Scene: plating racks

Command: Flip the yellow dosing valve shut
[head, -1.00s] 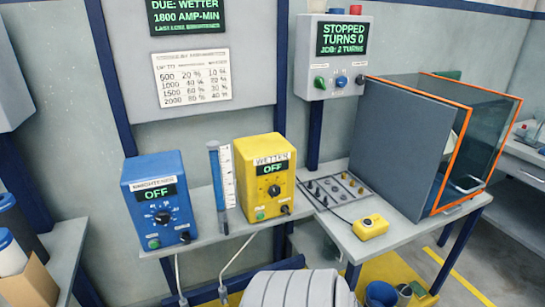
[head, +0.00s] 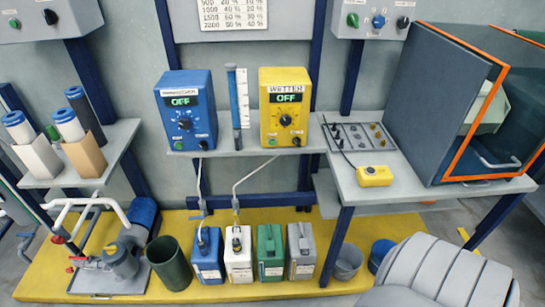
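The yellow dosing unit (head: 287,108) is labelled WETTER and its display reads OFF. It stands on the wall shelf, with a black dial and small controls on its front. A small fitting (head: 236,241) with a yellowish part sits at the jug's top. I cannot tell for sure which part is the yellow dosing valve, nor its position. Neither of my grippers is in view.
A blue dosing unit (head: 186,112), also OFF, stands to the left. Blue, green and grey jugs stand beside the white one on a yellow platform (head: 215,291). A pump (head: 121,259) and dark green bin (head: 168,263) are left. A bench with a yellow pendant (head: 375,176) is right.

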